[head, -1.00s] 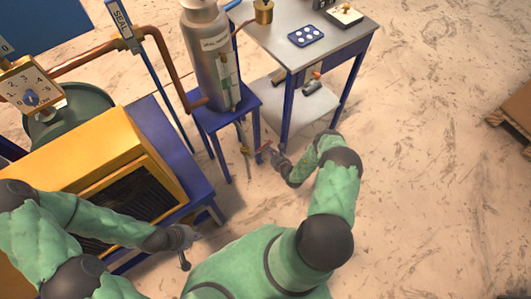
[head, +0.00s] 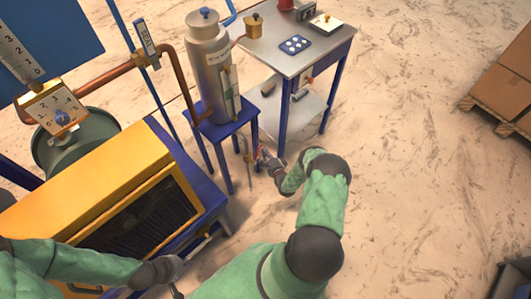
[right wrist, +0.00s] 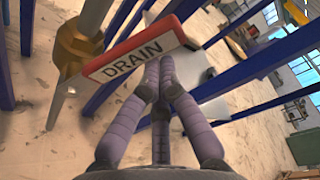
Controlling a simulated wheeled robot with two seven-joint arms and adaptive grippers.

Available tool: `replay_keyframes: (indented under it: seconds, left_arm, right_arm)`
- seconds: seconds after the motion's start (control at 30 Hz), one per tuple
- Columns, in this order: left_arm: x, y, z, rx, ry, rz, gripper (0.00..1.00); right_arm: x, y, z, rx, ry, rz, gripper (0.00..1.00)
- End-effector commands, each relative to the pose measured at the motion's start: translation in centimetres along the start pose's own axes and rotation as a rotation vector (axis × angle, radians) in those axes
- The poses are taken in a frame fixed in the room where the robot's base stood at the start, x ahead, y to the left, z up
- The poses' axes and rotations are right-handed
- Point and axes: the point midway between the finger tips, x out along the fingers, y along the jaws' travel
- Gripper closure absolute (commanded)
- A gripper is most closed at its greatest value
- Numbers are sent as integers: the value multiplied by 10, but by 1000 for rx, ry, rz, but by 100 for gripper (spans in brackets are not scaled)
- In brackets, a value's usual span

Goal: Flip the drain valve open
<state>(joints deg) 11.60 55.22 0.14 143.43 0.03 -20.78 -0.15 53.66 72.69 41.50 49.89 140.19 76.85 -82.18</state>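The drain valve shows in the right wrist view as a brass body (right wrist: 78,45) with a red lever handle (right wrist: 132,56) labelled "DRAIN". In the head view the valve (head: 248,158) is small, below the blue stand that holds the grey cylinder. My right gripper (head: 263,156) is beside the handle. In the right wrist view its fingertips (right wrist: 160,64) are close together near the handle's right end, with nothing visible between them. Whether they touch the handle is unclear. My left gripper (head: 178,288) is low in the head view near the yellow cabinet; its fingers are partly out of frame.
The grey cylinder (head: 208,65) stands on a blue stand (head: 225,128). A metal-topped table (head: 325,50) stands behind to the right. The yellow cabinet (head: 95,190) fills the left. Cardboard boxes (head: 505,75) are far right.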

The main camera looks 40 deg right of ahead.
Motion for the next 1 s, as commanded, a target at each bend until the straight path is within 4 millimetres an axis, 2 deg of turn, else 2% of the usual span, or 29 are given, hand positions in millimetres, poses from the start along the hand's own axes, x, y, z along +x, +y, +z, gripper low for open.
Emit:
replay_keyframes:
  seconds: [0.33, 1.0]
  left_arm:
    - [-4, 2, 0, 0, 0, 0, 100]
    - [-6, 2, 0, 0, 0, 0, 100]
  right_arm:
    - [-7, -4, 21, -225, -2, -78, 100]
    - [-10, -4, 30, -218, -2, -76, 100]
